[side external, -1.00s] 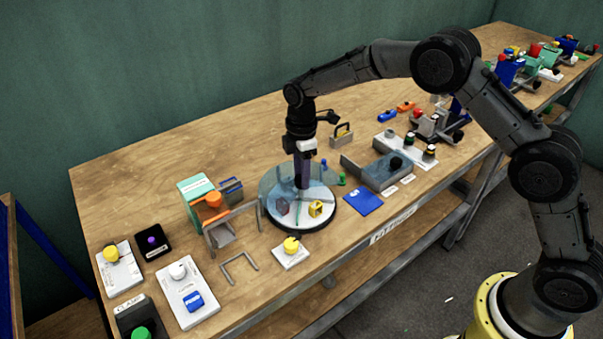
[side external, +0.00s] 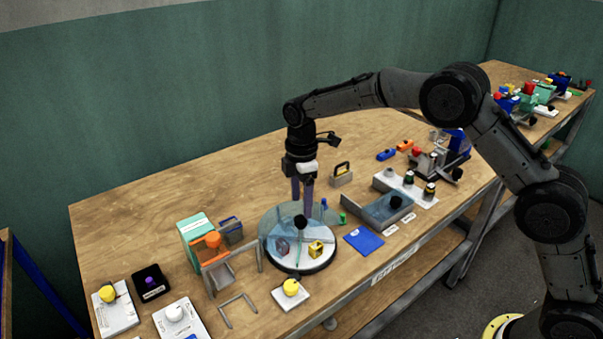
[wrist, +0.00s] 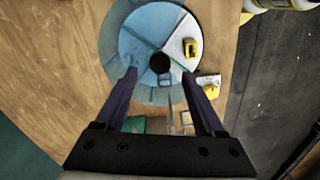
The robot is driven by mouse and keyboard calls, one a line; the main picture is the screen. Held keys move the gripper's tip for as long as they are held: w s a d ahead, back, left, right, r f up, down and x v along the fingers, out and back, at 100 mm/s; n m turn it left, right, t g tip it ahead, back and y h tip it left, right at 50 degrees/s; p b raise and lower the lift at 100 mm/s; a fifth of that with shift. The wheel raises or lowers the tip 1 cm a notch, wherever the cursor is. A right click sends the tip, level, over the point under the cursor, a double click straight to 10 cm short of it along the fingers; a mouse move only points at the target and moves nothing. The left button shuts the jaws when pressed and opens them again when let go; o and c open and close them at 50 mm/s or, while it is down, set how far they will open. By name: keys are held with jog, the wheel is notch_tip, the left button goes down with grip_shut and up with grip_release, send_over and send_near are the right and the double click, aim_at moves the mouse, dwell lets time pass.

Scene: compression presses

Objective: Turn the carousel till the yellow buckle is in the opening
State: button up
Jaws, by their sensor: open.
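The carousel (side external: 277,263) is a round disc under a bluish clear cover, with a black knob (side external: 300,221) at its centre. The yellow buckle (side external: 316,248) sits at the front right of the disc. In the wrist view the yellow buckle (wrist: 190,48) appears to lie in the white, untinted sector, the opening. A dark reddish piece (side external: 283,246) shows under the tinted cover. My gripper (side external: 302,207) is open and empty just above the knob. In the wrist view its fingers (wrist: 161,74) stand on both sides of the knob (wrist: 159,63), apparently not touching it.
A plate with a yellow button (side external: 291,287) stands in front of the carousel. A metal bracket and a green box (side external: 194,232) stand to the left.

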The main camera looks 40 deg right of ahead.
notch_tip(320, 180, up, 9)
dwell(0.3)
jog(key=shift+r, duration=0.1)
jog(key=s+d+r+t, duration=0.2)
jog(key=s+d+r, duration=0.15)
jog(key=r, duration=0.75)
jog(key=s+d+r+m+t, duration=0.1)
jog(key=s+d+r+m, duration=0.15)
jog(key=s, duration=0.35)
jog(key=s+d+r+m+t, duration=0.1)
jog(key=s+r, duration=0.3)
jog(key=s, duration=0.2)
jog(key=s+d+f+m+t, duration=0.1)
jog(key=s+m, duration=0.1)
jog(key=s, duration=0.5)
jog(key=s+d+f+m, duration=0.1)
jog(key=s+d+m, duration=0.15)
jog(key=s, duration=0.35)
jog(key=s+f+m, duration=0.7)
jog(key=f, duration=0.2)
jog(key=shift+s+f+t, duration=0.3)
jog(key=shift+f, duration=0.1)
